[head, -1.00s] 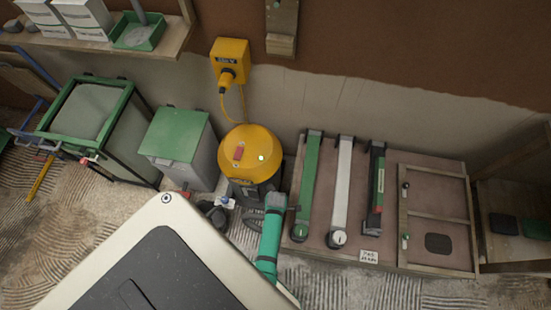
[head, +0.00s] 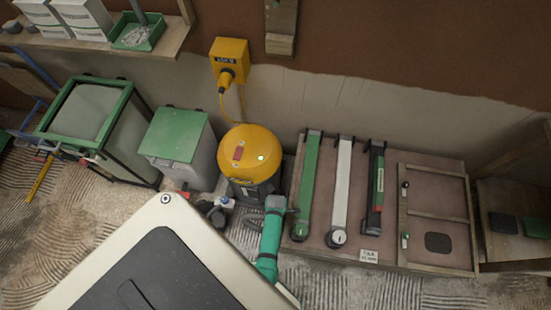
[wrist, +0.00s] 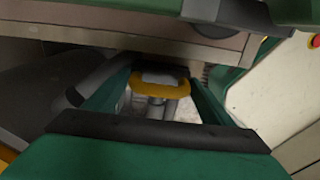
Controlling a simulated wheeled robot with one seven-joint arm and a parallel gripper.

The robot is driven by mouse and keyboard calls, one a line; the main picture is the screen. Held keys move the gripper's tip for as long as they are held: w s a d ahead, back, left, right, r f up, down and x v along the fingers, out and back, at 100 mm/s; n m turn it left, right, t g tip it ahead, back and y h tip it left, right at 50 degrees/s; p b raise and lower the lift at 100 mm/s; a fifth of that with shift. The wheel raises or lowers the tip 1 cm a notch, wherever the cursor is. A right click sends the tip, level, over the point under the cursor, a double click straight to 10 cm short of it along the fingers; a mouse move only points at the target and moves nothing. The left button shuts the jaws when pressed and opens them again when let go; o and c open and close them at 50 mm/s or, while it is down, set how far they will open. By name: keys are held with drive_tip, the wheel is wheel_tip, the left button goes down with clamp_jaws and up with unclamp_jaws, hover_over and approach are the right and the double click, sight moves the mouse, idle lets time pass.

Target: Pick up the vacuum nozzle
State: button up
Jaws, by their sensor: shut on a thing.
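The vacuum nozzle (wrist: 158,80), a grey tube with a yellow collar, shows in the middle of the wrist view. My gripper (wrist: 155,92) is shut on it, with a green finger on either side. The vacuum (head: 249,155), a yellow drum on a dark base, stands by the wall in the head view. Beside it a dark ribbed hose (head: 252,222) shows. In the head view my green arm reaches beside the hose, and the nozzle and fingertips cannot be made out.
A wooden board (head: 430,258) right of my arm carries a green tool (head: 308,190), a white tool (head: 342,190) and a dark tool (head: 376,190). A lidded bin (head: 178,140) stands left of the vacuum. Combed floor (head: 85,215) lies bare at the left.

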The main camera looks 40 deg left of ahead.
drive_tip(key=shift+r, duration=0.15)
drive_tip(key=shift+s+a+r, duration=0.1)
drive_tip(key=shift+r, duration=0.5)
drive_tip(key=s+d+r, duration=0.4)
drive_tip(key=s+r, duration=0.7)
drive_tip(key=s, duration=0.2)
drive_tip(key=shift+s+r, duration=0.15)
drive_tip(key=shift+r, duration=0.15)
